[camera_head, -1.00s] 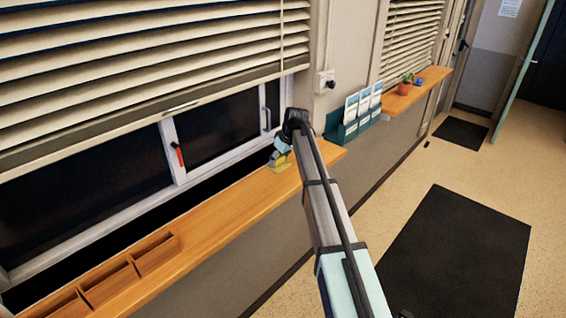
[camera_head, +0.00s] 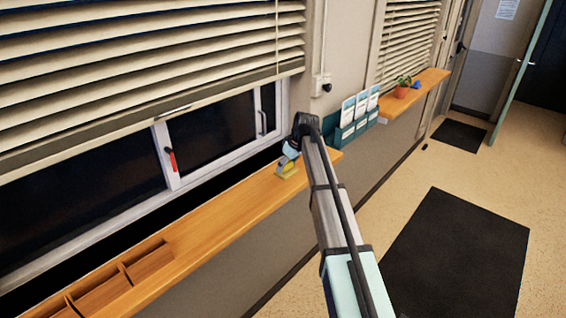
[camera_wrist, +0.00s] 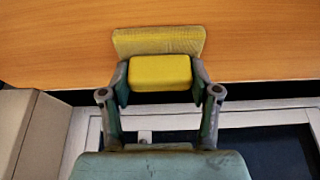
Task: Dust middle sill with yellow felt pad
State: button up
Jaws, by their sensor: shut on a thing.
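My gripper (camera_wrist: 160,78) is shut on the yellow block-shaped grip of the felt pad (camera_wrist: 160,40), one finger on each side. The pad's flat yellow base shows beyond the grip, against the orange wooden sill (camera_wrist: 60,45). In the head view, the yellow pad (camera_head: 286,172) is at the right part of the long sill (camera_head: 210,222) under the large window. It appears to touch the sill top. My gripper (camera_head: 289,160) is above it, partly hidden by my arm.
A wooden divided tray (camera_head: 122,267) sits on the sill's near left end. A teal leaflet rack (camera_head: 345,133) is on the wall past the sill's right end. A farther sill (camera_head: 425,85) holds a potted plant (camera_head: 402,90) and a blue object (camera_head: 416,85). The sill's middle is clear.

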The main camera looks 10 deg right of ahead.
jog(key=shift+s+d, duration=1)
jog(key=shift+s, duration=0.25)
jog(key=shift+s+d, duration=1)
jog(key=shift+s, duration=0.25)
jog(key=r, duration=0.1)
jog(key=r+p, duration=0.1)
jog(key=shift+w+r, duration=0.2)
jog(key=shift+r, duration=0.15)
jog(key=shift+r+p, duration=1.2)
jog(key=shift+r, duration=1.5)
